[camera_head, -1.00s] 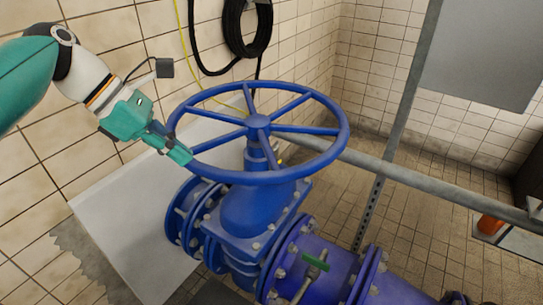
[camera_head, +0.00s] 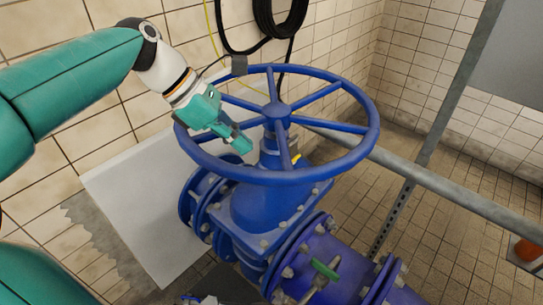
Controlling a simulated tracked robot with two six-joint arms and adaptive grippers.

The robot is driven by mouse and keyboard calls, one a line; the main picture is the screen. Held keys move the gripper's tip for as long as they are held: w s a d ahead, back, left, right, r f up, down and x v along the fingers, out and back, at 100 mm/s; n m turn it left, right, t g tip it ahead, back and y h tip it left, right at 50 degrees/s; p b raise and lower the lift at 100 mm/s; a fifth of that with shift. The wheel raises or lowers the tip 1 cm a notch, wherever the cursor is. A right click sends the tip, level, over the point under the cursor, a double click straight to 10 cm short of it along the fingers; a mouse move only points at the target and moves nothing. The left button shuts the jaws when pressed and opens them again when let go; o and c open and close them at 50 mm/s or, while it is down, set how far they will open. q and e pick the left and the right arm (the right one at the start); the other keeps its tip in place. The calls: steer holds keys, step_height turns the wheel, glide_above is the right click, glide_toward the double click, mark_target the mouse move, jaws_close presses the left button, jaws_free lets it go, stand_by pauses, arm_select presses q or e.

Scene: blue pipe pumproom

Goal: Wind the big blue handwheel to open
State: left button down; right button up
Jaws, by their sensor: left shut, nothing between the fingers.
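The big blue handwheel (camera_head: 345,166) sits level on top of a blue valve body (camera_head: 262,207), with several spokes running to a hub (camera_head: 277,114). My left gripper (camera_head: 243,145) is shut with nothing between its fingers. It appears over the left part of the wheel, its fingertips in the gap between rim and hub. Whether it touches the rim or a spoke I cannot tell. The gripper hides part of the left rim. My right gripper is not in view.
A grey metal rail (camera_head: 440,185) runs behind and right of the wheel and meets a slanted grey post (camera_head: 440,110). A coiled black hose (camera_head: 282,15) hangs on the tiled wall behind. A small green lever (camera_head: 325,270) sits on the pipe below.

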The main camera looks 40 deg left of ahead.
arm_select(q)
steer(key=w+d+f, duration=0.3)
steer(key=d, duration=0.1)
steer(key=shift+w+f, duration=0.2)
steer(key=shift+f, duration=0.1)
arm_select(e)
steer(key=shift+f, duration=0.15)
arm_select(q)
steer(key=shift+d, duration=0.2)
